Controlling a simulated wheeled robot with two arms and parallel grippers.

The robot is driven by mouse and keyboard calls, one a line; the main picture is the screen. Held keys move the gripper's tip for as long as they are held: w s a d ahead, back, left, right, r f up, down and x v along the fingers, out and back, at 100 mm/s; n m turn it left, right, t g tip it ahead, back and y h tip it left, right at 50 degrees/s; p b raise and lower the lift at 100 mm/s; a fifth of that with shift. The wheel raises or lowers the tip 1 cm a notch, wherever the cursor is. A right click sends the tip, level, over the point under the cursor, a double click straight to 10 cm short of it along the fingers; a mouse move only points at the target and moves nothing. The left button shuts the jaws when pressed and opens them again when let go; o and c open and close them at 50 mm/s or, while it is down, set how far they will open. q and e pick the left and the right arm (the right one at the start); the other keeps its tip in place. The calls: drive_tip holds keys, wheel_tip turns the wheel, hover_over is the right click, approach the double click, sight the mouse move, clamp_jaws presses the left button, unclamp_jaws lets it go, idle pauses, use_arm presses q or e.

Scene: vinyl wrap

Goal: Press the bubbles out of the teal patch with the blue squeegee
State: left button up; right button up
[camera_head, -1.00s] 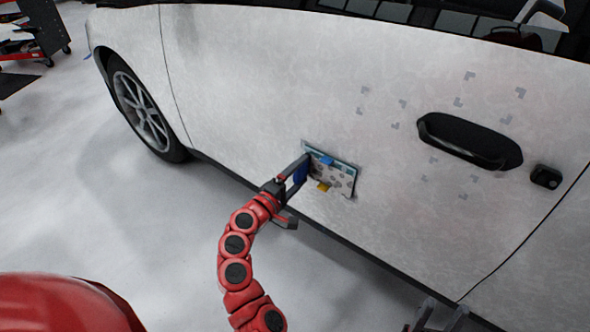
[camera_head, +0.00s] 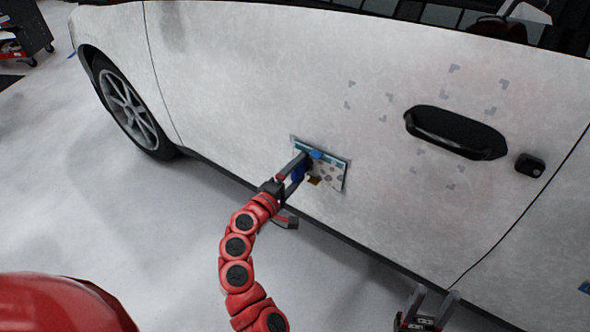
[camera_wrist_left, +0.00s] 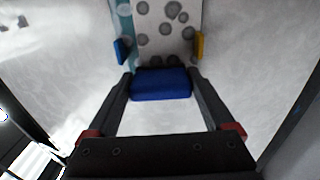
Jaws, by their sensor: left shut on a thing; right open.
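The patch (camera_head: 331,172) lies on the white car door, pale with grey round bubbles and a teal strip along one edge. In the left wrist view the patch (camera_wrist_left: 165,35) shows several bubbles, with the teal strip (camera_wrist_left: 125,30) on its left. A blue tab (camera_wrist_left: 121,50) and a yellow tab (camera_wrist_left: 199,45) sit at its two sides. My left gripper (camera_head: 303,167) is shut on the blue squeegee (camera_wrist_left: 161,84), which is at the patch's near end; whether it touches the surface I cannot tell. My right gripper (camera_head: 436,295) is open and empty at the bottom, away from the patch.
The car door (camera_head: 240,90) fills most of the view. A black door handle (camera_head: 456,132) and a lock (camera_head: 529,165) stand out at the right. Grey corner marks surround bare door near the handle. A wheel (camera_head: 128,105) is at the left.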

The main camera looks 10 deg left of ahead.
use_arm(q)
drive_tip(key=shift+d, duration=0.1)
drive_tip(key=shift+s+d+p, duration=0.2)
drive_tip(key=shift+d, duration=0.3)
drive_tip(key=shift+s+d+p, duration=0.15)
drive_tip(key=shift+s+d, duration=0.05)
drive_tip(key=shift+d, duration=0.3)
drive_tip(key=shift+s+d, duration=0.2)
drive_tip(key=shift+d, duration=0.45)
drive_tip(key=shift+s+d+p, duration=0.2)
drive_tip(key=shift+d+p, duration=0.15)
drive_tip(key=shift+d, duration=0.05)
drive_tip(key=shift+s+d+p, duration=0.15)
drive_tip(key=shift+s+d, duration=0.05)
drive_tip(key=shift+d, duration=0.35)
drive_tip(key=shift+s+d+p, duration=0.15)
drive_tip(key=shift+d, duration=0.35)
drive_tip(key=shift+d, duration=0.1)
drive_tip(key=shift+s+d+p, duration=0.3)
drive_tip(key=shift+s+d, duration=0.05)
drive_tip(key=shift+d, duration=0.55)
